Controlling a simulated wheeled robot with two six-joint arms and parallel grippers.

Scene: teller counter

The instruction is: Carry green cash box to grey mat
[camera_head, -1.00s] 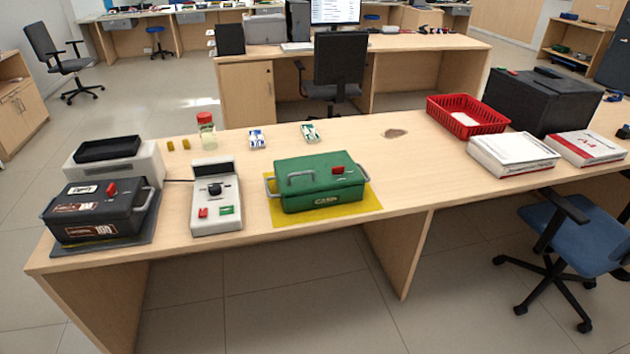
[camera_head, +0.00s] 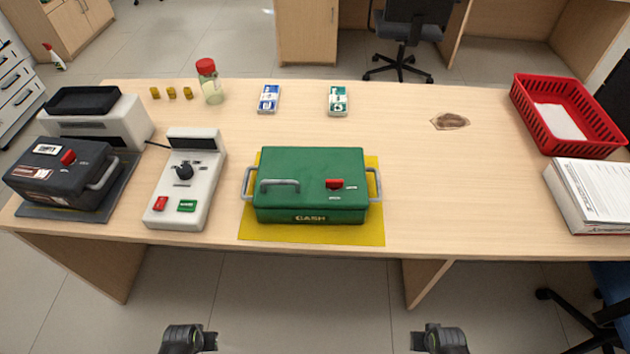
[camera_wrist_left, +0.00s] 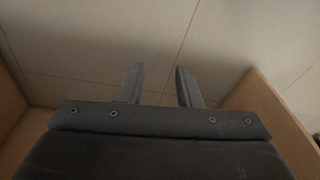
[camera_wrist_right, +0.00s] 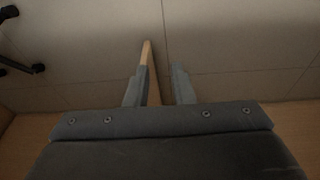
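The green cash box (camera_head: 312,185) has side handles, a top handle and a red latch. It sits closed on a yellow mat (camera_head: 310,236) near the counter's front edge. A dark grey mat (camera_head: 62,212) lies at the counter's left end, under a black box (camera_head: 55,172) with a red latch. My left gripper (camera_wrist_left: 158,82) is open and empty over the floor in the left wrist view. My right gripper (camera_wrist_right: 162,80) is open and apart from everything in the right wrist view. In the head view both wrists show at the bottom edge, in front of the counter.
A white control device (camera_head: 186,190) stands between the two boxes. A grey printer (camera_head: 105,118) and a jar (camera_head: 209,85) are behind. Two small packs, a red basket (camera_head: 530,112) and a paper stack (camera_head: 590,190) are further right.

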